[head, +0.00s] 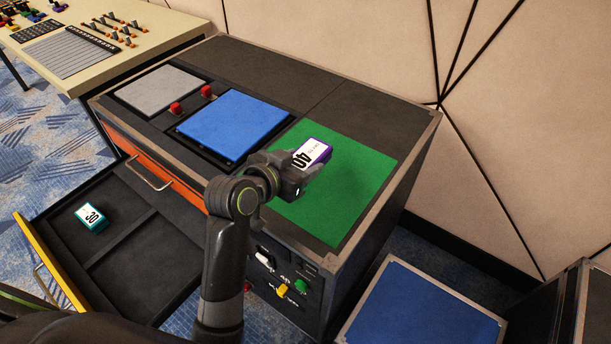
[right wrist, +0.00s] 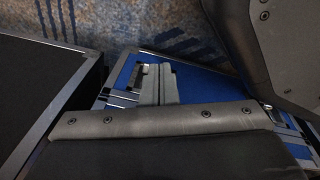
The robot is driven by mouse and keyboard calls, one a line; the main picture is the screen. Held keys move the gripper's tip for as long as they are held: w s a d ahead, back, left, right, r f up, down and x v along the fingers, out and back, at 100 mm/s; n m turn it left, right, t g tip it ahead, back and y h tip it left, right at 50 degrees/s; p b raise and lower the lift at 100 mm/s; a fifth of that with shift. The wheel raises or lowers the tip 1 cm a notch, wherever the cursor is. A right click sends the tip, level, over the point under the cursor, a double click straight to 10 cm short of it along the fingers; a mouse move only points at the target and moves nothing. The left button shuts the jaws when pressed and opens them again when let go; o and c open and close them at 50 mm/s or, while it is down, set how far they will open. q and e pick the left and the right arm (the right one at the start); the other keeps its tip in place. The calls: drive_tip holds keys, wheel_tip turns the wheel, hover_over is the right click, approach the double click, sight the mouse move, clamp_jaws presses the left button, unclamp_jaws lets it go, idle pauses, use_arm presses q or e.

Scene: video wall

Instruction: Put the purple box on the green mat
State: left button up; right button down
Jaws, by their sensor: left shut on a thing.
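The purple box (head: 316,152) has a white label reading 40 on its top. My left gripper (head: 304,172) is shut on it. The box is over the far left part of the green mat (head: 352,187) in the head view; I cannot tell whether it touches the mat. The mat lies flat on the right part of the dark console top, and my left arm covers its near left part.
A blue mat (head: 235,122) and a grey mat (head: 160,88) lie left of the green one, with two red knobs (head: 176,107) between. An open drawer (head: 148,240) holds a teal box (head: 91,217) labelled 30. A blue-topped case (head: 425,310) stands at lower right.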

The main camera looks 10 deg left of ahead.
use_arm(q)
drive_tip(key=shift+w+f+b, duration=0.1)
drive_tip(key=shift+f+b, duration=0.35)
drive_tip(key=shift+f, duration=1.95)
use_arm(e)
drive_tip(key=shift+w+f, duration=0.2)
drive_tip(key=shift+f, duration=0.1)
use_arm(q)
drive_tip(key=shift+f, duration=0.1)
drive_tip(key=o, duration=1.1)
drive_tip(key=shift+c, duration=0.2)
use_arm(e)
drive_tip(key=shift+w, duration=0.1)
use_arm(q)
drive_tip(key=p+v, duration=0.1)
drive_tip(key=v, duration=1.1)
use_arm(e)
drive_tip(key=shift+r, duration=0.3)
drive_tip(key=shift+s, duration=0.25)
